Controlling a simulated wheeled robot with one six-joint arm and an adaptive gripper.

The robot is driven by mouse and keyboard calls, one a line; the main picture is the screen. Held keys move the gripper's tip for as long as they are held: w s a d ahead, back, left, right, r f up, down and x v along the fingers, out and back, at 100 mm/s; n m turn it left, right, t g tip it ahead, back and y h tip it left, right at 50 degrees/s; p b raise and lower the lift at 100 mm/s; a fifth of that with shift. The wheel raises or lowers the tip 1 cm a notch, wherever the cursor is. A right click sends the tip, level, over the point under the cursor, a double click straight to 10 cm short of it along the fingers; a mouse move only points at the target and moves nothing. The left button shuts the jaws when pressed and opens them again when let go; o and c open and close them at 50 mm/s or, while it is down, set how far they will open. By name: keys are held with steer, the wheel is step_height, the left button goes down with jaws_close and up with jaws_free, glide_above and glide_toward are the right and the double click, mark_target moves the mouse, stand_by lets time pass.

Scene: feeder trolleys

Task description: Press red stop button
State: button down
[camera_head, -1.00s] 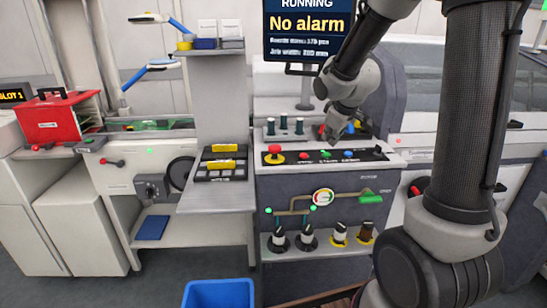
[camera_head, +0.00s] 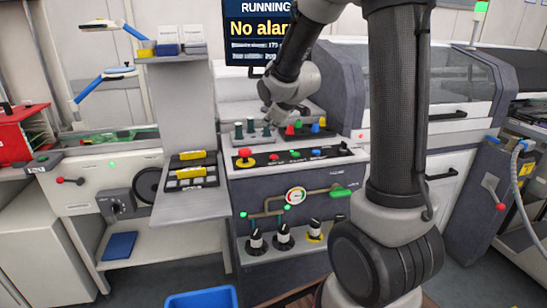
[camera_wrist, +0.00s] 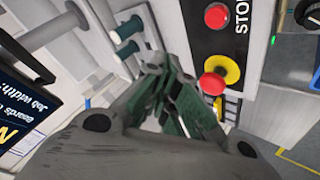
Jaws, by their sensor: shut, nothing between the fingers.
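The small red stop button (camera_head: 274,157) is on the black control panel (camera_head: 325,153). In the wrist view the red button (camera_wrist: 216,16) has the lettering "STO" beside it. A larger red mushroom button (camera_head: 245,154) on a yellow base is left of it on the panel. That mushroom button also shows in the wrist view (camera_wrist: 213,84), nearer the fingers. My gripper (camera_head: 268,117) hangs above and behind the panel, apart from both red buttons. In the wrist view my gripper (camera_wrist: 166,74) is shut and empty, with dark green fingers converging.
Dark green pegs (camera_head: 250,127) and coloured pegs (camera_head: 306,127) stand just behind the panel. A monitor (camera_head: 255,32) reads "No alarm". A grey side shelf (camera_head: 192,203) with yellow-marked items is to the left. A blue bin (camera_head: 202,299) is on the floor.

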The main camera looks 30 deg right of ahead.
mark_target(271, 157)
steer(key=shift+f, duration=4.85)
steer(key=shift+r, duration=3.4)
